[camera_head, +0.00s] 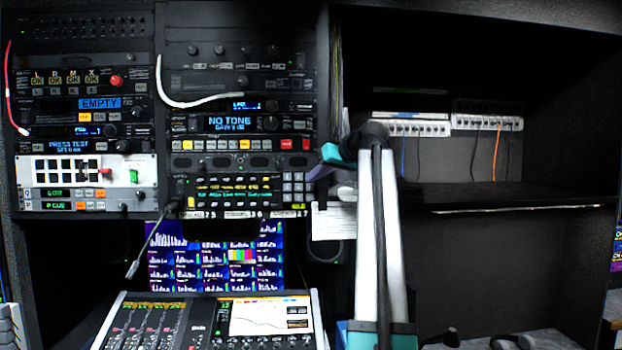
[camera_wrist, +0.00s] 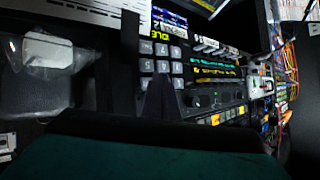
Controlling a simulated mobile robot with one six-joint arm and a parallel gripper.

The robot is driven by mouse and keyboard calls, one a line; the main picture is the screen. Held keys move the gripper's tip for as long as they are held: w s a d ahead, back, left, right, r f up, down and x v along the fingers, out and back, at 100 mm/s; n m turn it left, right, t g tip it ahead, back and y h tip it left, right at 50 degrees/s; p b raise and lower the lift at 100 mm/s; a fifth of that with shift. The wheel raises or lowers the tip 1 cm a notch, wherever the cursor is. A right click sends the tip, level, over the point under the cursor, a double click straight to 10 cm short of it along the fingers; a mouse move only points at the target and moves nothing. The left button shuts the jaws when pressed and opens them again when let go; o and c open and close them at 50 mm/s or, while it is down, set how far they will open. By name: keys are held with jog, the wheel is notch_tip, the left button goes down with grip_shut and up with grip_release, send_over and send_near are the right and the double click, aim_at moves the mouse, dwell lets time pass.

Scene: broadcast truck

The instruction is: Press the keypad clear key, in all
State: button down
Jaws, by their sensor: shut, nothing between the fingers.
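The keypad (camera_head: 297,186) is a small block of grey square keys at the right end of the lower rack panel, beside rows of yellow-green and teal lettering. It also shows in the wrist view (camera_wrist: 163,52), turned on its side, with some keys hidden behind my fingers. The key legends are too small for me to tell which key is clear. My gripper (camera_head: 312,175) is shut and empty, just in front of the keypad's right side. In the wrist view its dark fingertips (camera_wrist: 158,84) overlap the keys. I cannot tell whether they touch.
Racks of switches and displays, including a "NO TONE" unit (camera_head: 230,123), surround the keypad. A white cable (camera_head: 195,104) hangs above. A mixing console (camera_head: 205,322) and a gooseneck (camera_head: 148,245) stand below left. A white paper (camera_head: 333,221) hangs below the gripper. Open shelf space lies right.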

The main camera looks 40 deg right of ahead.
jog(key=s+a, duration=0.3)
jog(key=shift+s+a+p, duration=0.1)
jog(key=shift+s+p, duration=0.2)
jog(key=shift+s, duration=0.1)
jog(key=shift+f, duration=0.1)
dwell(1.0)
